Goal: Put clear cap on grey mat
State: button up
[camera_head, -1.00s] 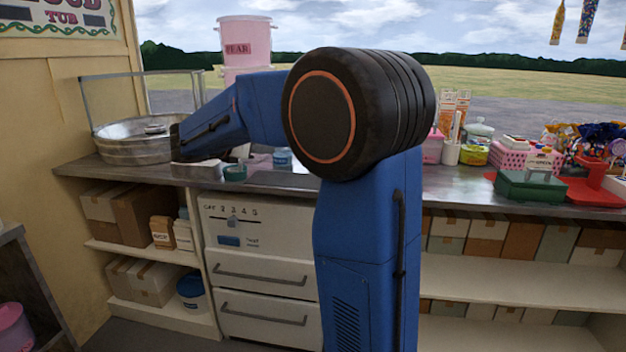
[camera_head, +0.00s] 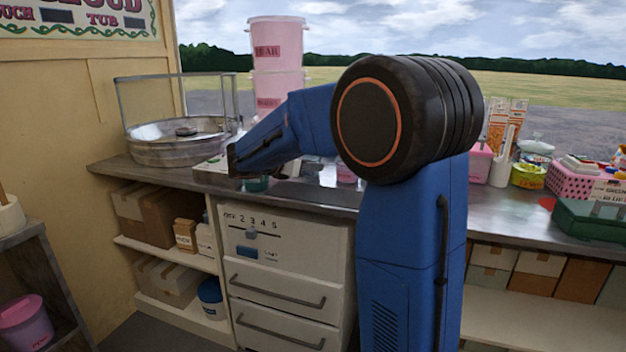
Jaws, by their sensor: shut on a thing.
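My gripper (camera_head: 233,160) is at the far end of my blue arm, low over the counter, just right of the metal basin. It is seen from behind, and its fingertips are mostly hidden by my wrist. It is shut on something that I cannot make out. I cannot pick out the clear cap anywhere else in view. A flat dark grey mat (camera_head: 315,195) lies on the counter near its front edge, to the right of my gripper and partly behind my arm.
A metal basin (camera_head: 160,152) with a clear guard stands left. Stacked pink tubs (camera_head: 277,55) stand behind my arm. A pink basket (camera_head: 575,184) and a green box (camera_head: 590,220) are at right.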

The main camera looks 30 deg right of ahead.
aim_at(310, 188)
jog(key=shift+f, duration=2)
jog(key=shift+f, duration=0.1)
jog(key=o, duration=1.1)
jog(key=shift+c, duration=0.2)
